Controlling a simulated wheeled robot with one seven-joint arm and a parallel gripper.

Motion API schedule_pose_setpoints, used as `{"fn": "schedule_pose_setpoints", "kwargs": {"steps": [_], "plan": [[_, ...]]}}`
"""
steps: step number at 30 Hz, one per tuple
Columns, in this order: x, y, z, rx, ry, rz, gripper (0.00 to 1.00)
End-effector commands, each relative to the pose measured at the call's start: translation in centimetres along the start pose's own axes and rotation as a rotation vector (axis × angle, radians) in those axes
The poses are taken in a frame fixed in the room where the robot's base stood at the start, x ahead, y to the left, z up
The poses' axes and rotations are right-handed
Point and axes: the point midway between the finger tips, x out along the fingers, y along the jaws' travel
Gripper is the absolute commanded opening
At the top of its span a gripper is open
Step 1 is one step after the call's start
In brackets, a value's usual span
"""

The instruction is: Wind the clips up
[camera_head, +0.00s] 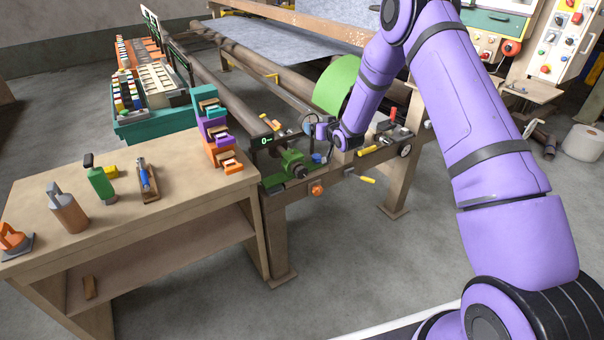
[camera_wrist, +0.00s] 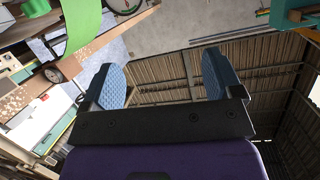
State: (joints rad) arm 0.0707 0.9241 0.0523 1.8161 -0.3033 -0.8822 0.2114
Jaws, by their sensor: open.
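No clips can be told apart for sure at this size. My gripper (camera_head: 309,127) is at the end of the purple arm, in front of the green curved sheet (camera_head: 336,84) and above the wooden rail of the machine. In the wrist view my gripper (camera_wrist: 163,76) has its two blue-padded fingers wide apart with nothing between them. A green clamp-like unit (camera_head: 292,160) with a dark knob sits on the rail, left of and below my gripper. An orange knob (camera_head: 317,188) is on the rail's front.
A wooden workbench (camera_head: 130,215) at left holds stacked coloured drawers (camera_head: 216,132), a green bottle-shaped tool (camera_head: 100,183) and a brown one (camera_head: 68,212). Rollers and grey felt (camera_head: 270,42) lie behind. A control panel (camera_head: 570,40) stands at right. The floor in front is clear.

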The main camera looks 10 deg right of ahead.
Motion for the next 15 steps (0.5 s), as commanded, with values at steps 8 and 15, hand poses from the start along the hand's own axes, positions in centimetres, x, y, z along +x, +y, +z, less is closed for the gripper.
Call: {"fn": "schedule_pose_setpoints", "kwargs": {"steps": [8,15], "plan": [[3.1,0.6,11.7,0.068,0.116,-0.078,0.85],[3.2,0.6,20.1,0.129,0.212,-0.132,0.85]]}}
